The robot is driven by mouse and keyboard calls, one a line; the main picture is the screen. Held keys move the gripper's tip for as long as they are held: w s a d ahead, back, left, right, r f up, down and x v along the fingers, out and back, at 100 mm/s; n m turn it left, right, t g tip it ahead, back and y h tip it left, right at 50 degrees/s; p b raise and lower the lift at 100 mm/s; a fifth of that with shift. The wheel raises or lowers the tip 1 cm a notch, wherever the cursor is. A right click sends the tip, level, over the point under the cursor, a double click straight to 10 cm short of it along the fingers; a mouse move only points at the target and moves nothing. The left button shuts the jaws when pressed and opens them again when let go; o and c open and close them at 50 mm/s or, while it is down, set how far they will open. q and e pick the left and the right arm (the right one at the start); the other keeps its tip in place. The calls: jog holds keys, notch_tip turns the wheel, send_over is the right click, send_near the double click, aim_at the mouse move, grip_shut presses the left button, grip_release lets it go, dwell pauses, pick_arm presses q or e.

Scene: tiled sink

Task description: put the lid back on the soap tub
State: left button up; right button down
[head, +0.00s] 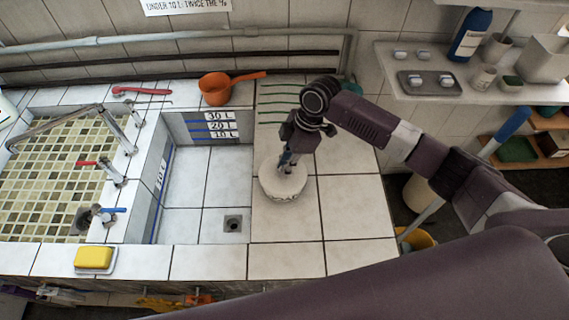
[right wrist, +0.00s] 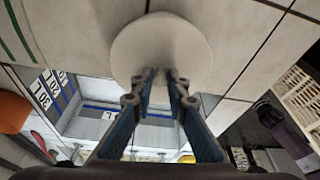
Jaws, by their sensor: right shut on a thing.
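A pale round lid (head: 288,183) is on the tiled counter's right part, directly under my right gripper (head: 286,160), which points straight down. The lid also shows in the right wrist view (right wrist: 162,40) as a plain pale disc. There the fingertips of my right gripper (right wrist: 162,78) are close together at the disc and shut on it; the gripped part is mostly hidden. A low pale side with dark marks shows below the lid's near edge in the head view; I cannot tell if this is the soap tub or how the lid sits on it. My left gripper is not in view.
A tiled basin with a drain (head: 233,224) lies left of the lid. An orange dipper (head: 214,88) and a red handle lie behind. A yellow sponge (head: 94,257) is on the front ledge. Shelves with a blue bottle (head: 470,36) are at right. The counter around the lid is clear.

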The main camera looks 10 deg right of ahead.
dwell(0.3)
jog(key=c, duration=1.3)
grip_release()
jog(key=shift+r, duration=0.1)
jog(key=shift+r+p, duration=3.45)
jog(key=shift+p, duration=0.1)
grip_shut()
